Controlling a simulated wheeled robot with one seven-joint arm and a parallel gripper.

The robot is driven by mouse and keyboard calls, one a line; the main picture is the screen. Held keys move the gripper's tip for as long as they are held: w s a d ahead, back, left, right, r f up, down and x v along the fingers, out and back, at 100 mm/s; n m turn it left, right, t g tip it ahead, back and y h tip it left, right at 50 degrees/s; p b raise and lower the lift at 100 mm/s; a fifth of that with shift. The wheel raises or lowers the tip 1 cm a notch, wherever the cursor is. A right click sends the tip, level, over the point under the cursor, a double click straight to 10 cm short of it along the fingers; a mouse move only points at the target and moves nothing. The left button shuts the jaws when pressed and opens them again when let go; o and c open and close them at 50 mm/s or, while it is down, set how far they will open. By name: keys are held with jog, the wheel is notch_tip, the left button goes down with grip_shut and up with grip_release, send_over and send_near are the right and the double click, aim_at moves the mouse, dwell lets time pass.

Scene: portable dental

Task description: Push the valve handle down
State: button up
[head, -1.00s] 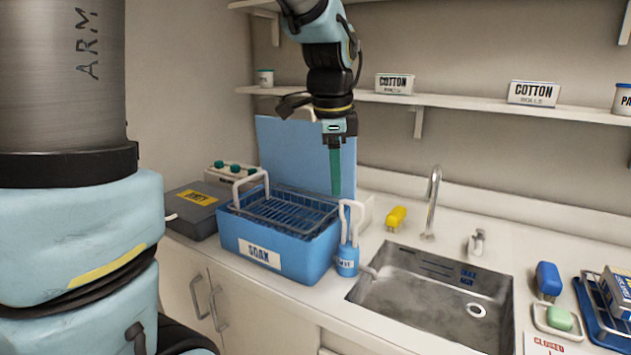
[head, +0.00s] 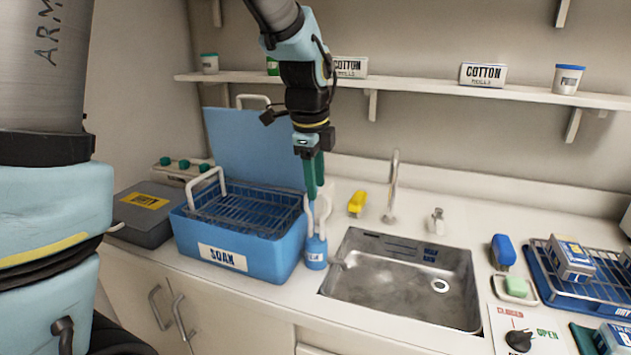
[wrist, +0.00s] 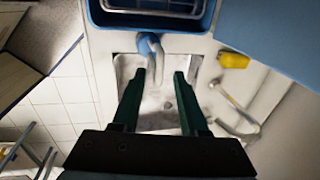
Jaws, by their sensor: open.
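A black knob (head: 519,341) sits on a plate marked CLOSED in red and OPEN in green, at the lower right of the head view. I cannot tell if it is the valve handle. A small blue body with white upright prongs (head: 316,252) stands beside the soak tub, its spout toward the sink; the blue body also shows in the wrist view (wrist: 147,42). My gripper (head: 315,194) points down, open and empty, above or close to the prongs. In the wrist view the prongs show between my green fingers (wrist: 157,76); contact is unclear.
The blue soak tub (head: 223,257) with a raised lid is just left of my gripper. The steel sink (head: 400,285) and tap (head: 392,187) are right. A yellow item (head: 357,204) lies behind the sink. A drying tray (head: 590,290) is far right. A shelf (head: 420,88) runs behind.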

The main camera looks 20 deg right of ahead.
jog(key=shift+d+f, duration=0.1)
jog(key=shift+f, duration=0.55)
grip_shut()
dwell(1.0)
